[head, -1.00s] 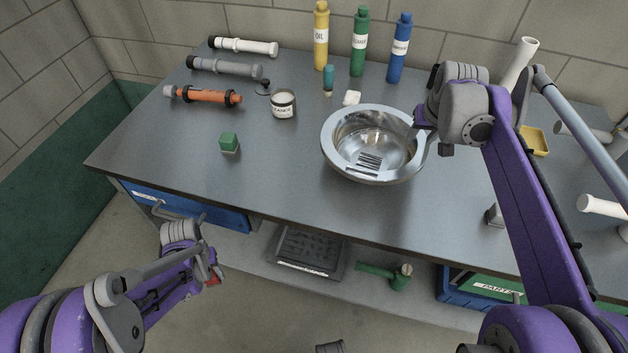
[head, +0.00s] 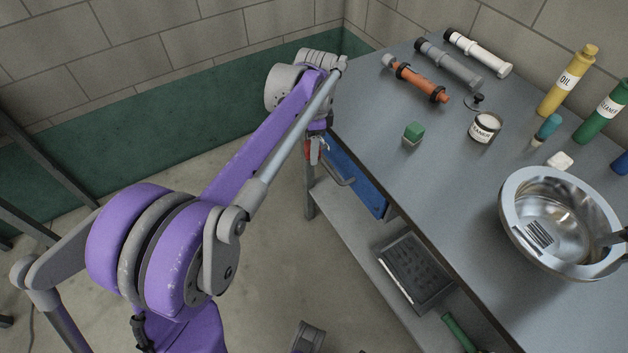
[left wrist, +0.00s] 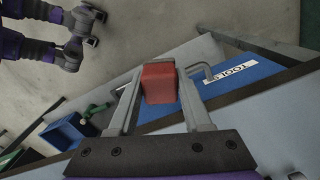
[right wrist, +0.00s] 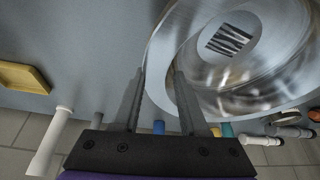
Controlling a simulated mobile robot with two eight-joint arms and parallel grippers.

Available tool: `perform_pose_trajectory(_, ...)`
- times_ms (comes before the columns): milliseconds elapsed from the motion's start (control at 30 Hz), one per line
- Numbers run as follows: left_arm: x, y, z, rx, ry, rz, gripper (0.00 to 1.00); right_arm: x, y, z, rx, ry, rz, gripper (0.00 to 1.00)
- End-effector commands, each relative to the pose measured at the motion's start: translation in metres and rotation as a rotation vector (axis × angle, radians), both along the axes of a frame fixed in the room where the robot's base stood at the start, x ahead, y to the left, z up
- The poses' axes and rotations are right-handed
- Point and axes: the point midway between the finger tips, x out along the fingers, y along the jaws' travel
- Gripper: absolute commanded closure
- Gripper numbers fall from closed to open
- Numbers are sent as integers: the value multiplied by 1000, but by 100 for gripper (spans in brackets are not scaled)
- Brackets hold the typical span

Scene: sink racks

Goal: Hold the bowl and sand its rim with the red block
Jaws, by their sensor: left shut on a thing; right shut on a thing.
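The steel bowl (head: 515,225) sits on the grey workbench, with a dark striped patch inside. It fills the upper right of the right wrist view (right wrist: 280,105). My right gripper (right wrist: 158,80) is shut on its rim; in the head view only a bit of it shows at the right edge. The red block (left wrist: 159,83) is clamped between the fingers of my left gripper (left wrist: 158,72). In the head view the left gripper (head: 316,150) hangs beside the bench's left end, near the blue drawer, well away from the bowl, and mostly hides the block.
On the workbench (head: 450,150) stand a green block (head: 413,134), an open tin (head: 484,128), pipe pieces (head: 450,62), a yellow oil bottle (head: 567,80) and a green bottle (head: 603,110). The blue drawer (head: 357,178) has a protruding handle. Bench top left of the bowl is clear.

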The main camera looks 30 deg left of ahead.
Motion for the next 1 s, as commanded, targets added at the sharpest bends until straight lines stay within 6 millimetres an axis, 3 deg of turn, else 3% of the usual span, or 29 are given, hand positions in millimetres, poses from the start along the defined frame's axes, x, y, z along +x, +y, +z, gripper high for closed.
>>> perform_pose_trajectory(100, 19, -32, 37, -2, -1, -189, 95, 0, 0, 0, 0, 1, 2, 100)
perform_pose_trajectory(200, 34, -70, 58, -1, -2, -333, 95, 0, 0, 0, 0, 1, 2, 100)
perform_pose_trajectory(500, 52, -210, 103, -3, -2, -731, 95, 0, 0, 0, 0, 1, 2, 100)
perform_pose_trajectory(667, 41, -286, 126, -3, -1, -938, 95, 0, 0, 0, 0, 1, 2, 100)
perform_pose_trajectory(800, 20, -348, 145, -1, -2, -1116, 95, 0, 0, 0, 0, 1, 2, 100)
perform_pose_trajectory(1000, -16, -413, 166, 0, -2, -1320, 95, 0, 0, 0, -1, 2, 1, 100)
